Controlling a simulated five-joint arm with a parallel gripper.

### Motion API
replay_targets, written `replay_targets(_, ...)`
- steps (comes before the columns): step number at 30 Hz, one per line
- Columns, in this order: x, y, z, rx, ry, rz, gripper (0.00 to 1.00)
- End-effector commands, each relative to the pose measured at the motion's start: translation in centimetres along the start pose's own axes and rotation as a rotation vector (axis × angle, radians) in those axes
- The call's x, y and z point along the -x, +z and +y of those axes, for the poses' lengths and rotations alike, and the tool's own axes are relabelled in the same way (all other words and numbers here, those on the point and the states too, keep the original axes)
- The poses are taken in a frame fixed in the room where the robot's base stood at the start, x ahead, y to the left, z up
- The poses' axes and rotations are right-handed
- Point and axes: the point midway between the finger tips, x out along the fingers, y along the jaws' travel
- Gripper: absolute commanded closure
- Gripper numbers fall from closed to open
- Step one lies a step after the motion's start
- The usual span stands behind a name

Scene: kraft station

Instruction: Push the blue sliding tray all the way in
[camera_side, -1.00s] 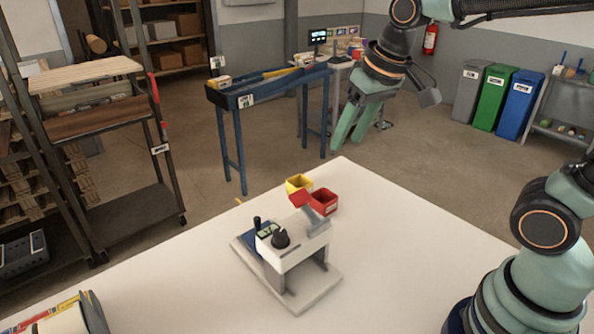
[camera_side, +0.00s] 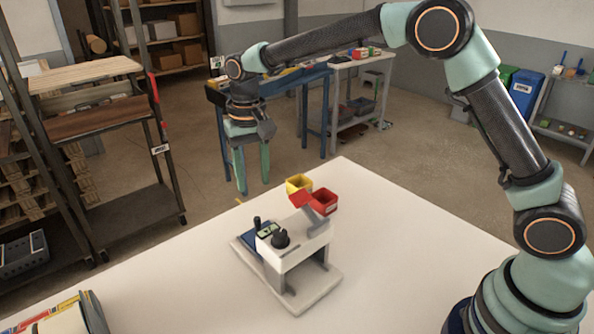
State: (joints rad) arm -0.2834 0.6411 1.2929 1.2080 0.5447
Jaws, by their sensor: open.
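The blue sliding tray (camera_side: 249,243) shows at the left side of a white and grey fixture (camera_side: 305,252) on the white table. A dark upright handle (camera_side: 257,223) stands by the tray. The fixture also carries a black knob (camera_side: 280,238), a small green display (camera_side: 268,230) and a red-ended lever (camera_side: 302,198). Part of the tray is hidden by the fixture's body. My gripper (camera_side: 253,188) points down, open and empty, above and behind the fixture, apart from the tray.
Books (camera_side: 62,315) lie at the front left. The white table (camera_side: 420,240) is bare to the right of the fixture.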

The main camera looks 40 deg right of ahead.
Motion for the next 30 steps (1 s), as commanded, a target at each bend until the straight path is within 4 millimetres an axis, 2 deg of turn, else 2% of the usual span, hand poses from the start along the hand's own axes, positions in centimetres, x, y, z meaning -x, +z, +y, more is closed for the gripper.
replay_targets(5,-2.0,0.1,0.0,0.0,0.002,-0.004,0.51)
replay_targets(18,-9.9,0.1,0.1,0.001,0.001,-0.002,0.51)
replay_targets(24,-11.6,0.1,0.1,0.001,0.0,-0.001,0.51)
replay_targets(30,-11.9,0.0,0.1,0.001,0.0,0.0,0.51)
